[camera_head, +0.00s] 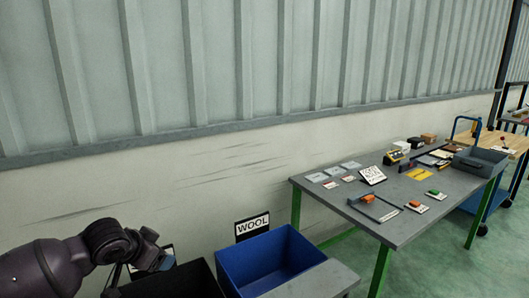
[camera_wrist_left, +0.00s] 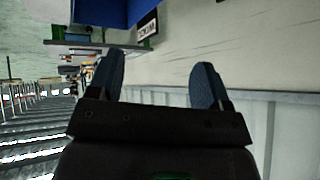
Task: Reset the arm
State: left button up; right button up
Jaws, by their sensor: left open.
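My left arm (camera_head: 90,260) reaches in from the lower left in the head view, with its gripper (camera_head: 140,265) near the black bin and the wall. In the left wrist view the left gripper (camera_wrist_left: 157,80) shows two blue-padded fingers spread apart with nothing between them. The picture there is turned over, with the wall and floor beyond the fingers. My right gripper is in neither view.
A blue bin (camera_head: 268,262) stands by a WOOL sign (camera_head: 252,225), right of a black bin (camera_head: 170,284). A grey table (camera_head: 405,225) with green legs holds cards, small blocks and a grey tray (camera_head: 480,160). A corrugated wall (camera_head: 200,70) runs behind. Green floor shows at right.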

pick_arm(q)
jog(key=s+d+f+m+t+h, duration=0.1)
jog(key=d+f+t+h, duration=0.1)
jog(key=d+f+t, duration=0.15)
jog(key=s+a+f+n+y, duration=0.1)
jog(key=s+f, duration=0.3)
jog(key=s, duration=0.1)
jog(key=s+a+f+n+t+y, duration=0.1)
jog(key=s+f, duration=0.3)
jog(key=s, duration=0.2)
jog(key=s+a+f+n+t+y, duration=0.1)
jog(key=s+f+n, duration=0.1)
jog(key=s+f, duration=0.2)
jog(key=shift+s+f, duration=0.2)
jog(key=shift+s, duration=0.25)
jog(key=shift+s+f, duration=0.2)
jog(key=shift+s, duration=0.25)
jog(key=s+a+f+n+g+y, duration=0.1)
jog(key=s+f+n+g+y, duration=0.1)
jog(key=s+f, duration=0.6)
jog(key=s+n, duration=0.1)
jog(key=s, duration=0.3)
jog(key=shift+s+a, duration=0.3)
jog(key=shift+a, duration=0.1)
